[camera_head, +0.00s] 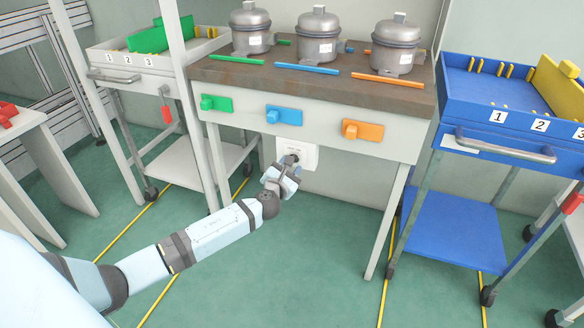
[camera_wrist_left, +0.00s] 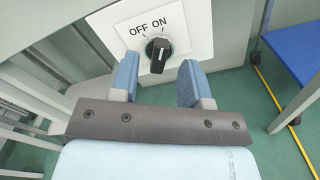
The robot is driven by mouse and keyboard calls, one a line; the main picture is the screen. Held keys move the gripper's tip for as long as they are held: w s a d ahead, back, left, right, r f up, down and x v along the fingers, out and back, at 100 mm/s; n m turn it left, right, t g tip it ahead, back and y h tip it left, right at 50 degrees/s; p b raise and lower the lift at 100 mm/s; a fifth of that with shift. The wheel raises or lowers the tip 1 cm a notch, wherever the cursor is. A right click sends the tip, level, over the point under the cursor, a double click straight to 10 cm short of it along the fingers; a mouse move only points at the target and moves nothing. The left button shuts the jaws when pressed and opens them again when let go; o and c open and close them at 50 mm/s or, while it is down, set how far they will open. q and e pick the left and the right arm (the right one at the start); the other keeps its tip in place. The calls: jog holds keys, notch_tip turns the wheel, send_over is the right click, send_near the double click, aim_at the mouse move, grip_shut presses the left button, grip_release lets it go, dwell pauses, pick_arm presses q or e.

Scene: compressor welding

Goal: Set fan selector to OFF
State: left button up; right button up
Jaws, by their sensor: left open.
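The fan selector is a black rotary knob (camera_wrist_left: 158,52) on a white plate (camera_wrist_left: 185,22) marked OFF on the left and ON on the right. Its raised handle stands nearly upright in the left wrist view and appears to line up with the ON side. In the head view the white plate (camera_head: 310,156) is below the front edge of the workbench, with the knob partly hidden by my gripper. My left gripper (camera_wrist_left: 158,80) is open, with one blue finger on either side of the knob and a visible gap to each. It also shows in the head view (camera_head: 289,171).
The workbench (camera_head: 310,110) carries several grey compressors (camera_head: 318,38) and coloured bars. Green, blue and orange blocks (camera_head: 362,130) are on its front. A blue cart (camera_head: 470,110) stands right, a white cart (camera_head: 135,70) left. Floor in front is clear.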

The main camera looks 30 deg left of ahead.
pick_arm(q)
jog(key=shift+x, duration=1.2)
pick_arm(e)
jog(key=shift+w+d+n, duration=0.2)
jog(key=shift+w+n, duration=0.05)
jog(key=shift+n, duration=0.05)
pick_arm(q)
grip_shut()
jog(key=shift+n, duration=0.4)
pick_arm(e)
jog(key=shift+r, duration=0.1)
pick_arm(q)
jog(key=n, duration=1.1)
jog(key=shift+s+a, duration=0.1)
jog(key=shift+a, duration=0.25)
pick_arm(e)
jog(key=shift+s, duration=0.1)
pick_arm(q)
jog(key=shift+n, duration=0.3)
